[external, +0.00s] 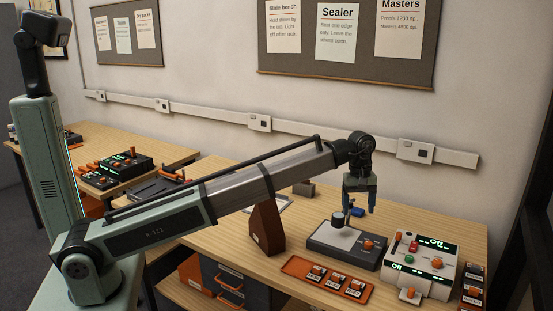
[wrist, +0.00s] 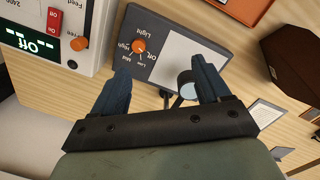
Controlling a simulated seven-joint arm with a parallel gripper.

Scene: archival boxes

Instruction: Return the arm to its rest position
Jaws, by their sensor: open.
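My gripper (external: 359,206) hangs at the end of the outstretched arm, fingers pointing down, above the wooden bench. It is just behind and above a dark grey device (external: 335,251) with a pale plate, an orange knob and a dark cylinder (external: 338,220). In the wrist view my gripper (wrist: 181,85) has its two blue fingers spread wide with no object held between them. The same grey device shows beyond the fingers in the wrist view (wrist: 175,45), with its knob labels upside down.
A white control box (external: 422,267) with "Off" displays stands right of the device. An orange tray (external: 326,281) of small labelled blocks lies in front. A brown wedge-shaped block (external: 265,229) stands under my forearm. The wall with a rail (external: 415,150) is behind; space above is open.

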